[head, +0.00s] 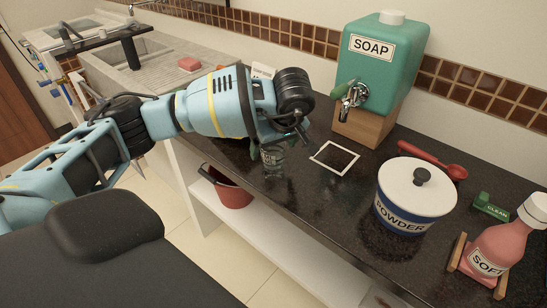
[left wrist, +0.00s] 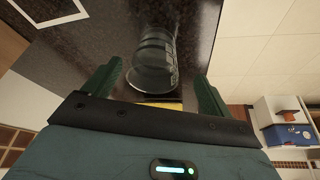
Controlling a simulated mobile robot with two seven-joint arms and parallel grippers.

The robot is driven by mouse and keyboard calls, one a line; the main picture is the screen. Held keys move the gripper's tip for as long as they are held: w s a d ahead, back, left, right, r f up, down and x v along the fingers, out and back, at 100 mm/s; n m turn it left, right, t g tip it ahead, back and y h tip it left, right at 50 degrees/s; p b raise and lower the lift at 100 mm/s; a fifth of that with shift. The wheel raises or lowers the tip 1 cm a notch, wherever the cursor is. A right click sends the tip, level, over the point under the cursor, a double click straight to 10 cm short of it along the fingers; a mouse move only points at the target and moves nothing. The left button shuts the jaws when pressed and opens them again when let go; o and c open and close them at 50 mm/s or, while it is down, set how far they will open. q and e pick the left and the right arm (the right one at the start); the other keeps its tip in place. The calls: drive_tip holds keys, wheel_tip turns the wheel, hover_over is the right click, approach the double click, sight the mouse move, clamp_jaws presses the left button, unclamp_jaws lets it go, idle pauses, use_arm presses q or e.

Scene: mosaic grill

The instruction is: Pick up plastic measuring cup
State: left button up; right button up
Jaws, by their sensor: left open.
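The plastic measuring cup (head: 272,160) is clear, with markings on its side, and stands on the dark counter (head: 310,205) near its front edge. It also shows in the left wrist view (left wrist: 152,62), in the space between and ahead of the fingers. My left gripper (left wrist: 158,88) is open, with a green finger on each side of the cup and no visible contact. In the head view my left gripper (head: 275,145) is over the cup and partly hides its top. My right gripper is not in view.
A white square outline (head: 347,170) lies right of the cup. A green soap dispenser (head: 385,55) on a wooden block stands behind. A powder tub (head: 412,215), red scoop (head: 450,170) and pink bottle (head: 495,250) are to the right. A red bucket (head: 232,193) sits on the shelf below.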

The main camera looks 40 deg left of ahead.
use_arm(q)
drive_tip(key=shift+w+x, duration=0.2)
drive_tip(key=shift+x, duration=1.1)
drive_tip(key=shift+w+x, duration=0.15)
drive_tip(key=shift+x, duration=1.1)
drive_tip(key=shift+c, duration=0.5)
drive_tip(key=shift+r, duration=0.1)
drive_tip(key=c, duration=1)
